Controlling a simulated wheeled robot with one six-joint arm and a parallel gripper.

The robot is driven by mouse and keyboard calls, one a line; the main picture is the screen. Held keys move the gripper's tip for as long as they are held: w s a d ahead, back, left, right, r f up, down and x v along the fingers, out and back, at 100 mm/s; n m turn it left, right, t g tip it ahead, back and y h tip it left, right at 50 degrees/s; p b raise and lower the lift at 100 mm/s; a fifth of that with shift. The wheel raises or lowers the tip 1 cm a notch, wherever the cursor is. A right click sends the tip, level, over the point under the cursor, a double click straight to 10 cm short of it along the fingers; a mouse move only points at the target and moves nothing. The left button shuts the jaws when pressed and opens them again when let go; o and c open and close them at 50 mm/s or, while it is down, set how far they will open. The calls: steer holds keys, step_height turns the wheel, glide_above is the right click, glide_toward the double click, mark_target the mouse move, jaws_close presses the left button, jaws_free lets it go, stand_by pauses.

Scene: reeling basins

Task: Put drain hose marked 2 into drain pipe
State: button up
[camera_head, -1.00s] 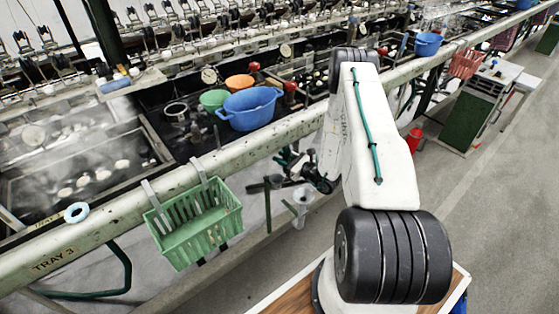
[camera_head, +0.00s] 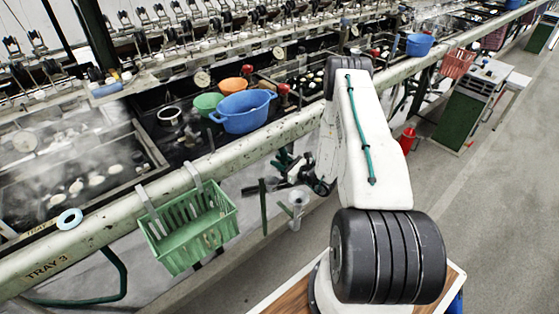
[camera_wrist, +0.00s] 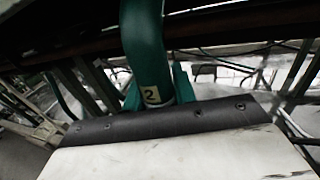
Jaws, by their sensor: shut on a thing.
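The drain hose marked 2 (camera_wrist: 145,42) is a thick teal hose that comes down from the top of the wrist view. Its pale label with a black 2 (camera_wrist: 152,96) faces the camera. My gripper (camera_wrist: 158,84) is shut on the hose, with teal jaw parts on both sides of it. The hose's lower end is hidden behind my gripper's dark edge. In the head view my gripper (camera_head: 290,165) is small and dark beneath the rail. A grey upright pipe with a wide mouth (camera_head: 298,198), seemingly the drain pipe, stands just below it. I cannot tell whether hose and pipe touch.
The long pale rail (camera_head: 105,217) runs above the pipe. A green basket (camera_head: 190,232) hangs on it to the left. Thin green uprights (camera_head: 263,207) stand beside the pipe. A blue basin (camera_head: 243,113) sits behind the rail. The floor at right is open.

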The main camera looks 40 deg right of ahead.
steer(key=shift+f, duration=1.7)
steer(key=s, duration=1)
steer(key=shift+d, duration=0.15)
stand_by(0.3)
stand_by(0.4)
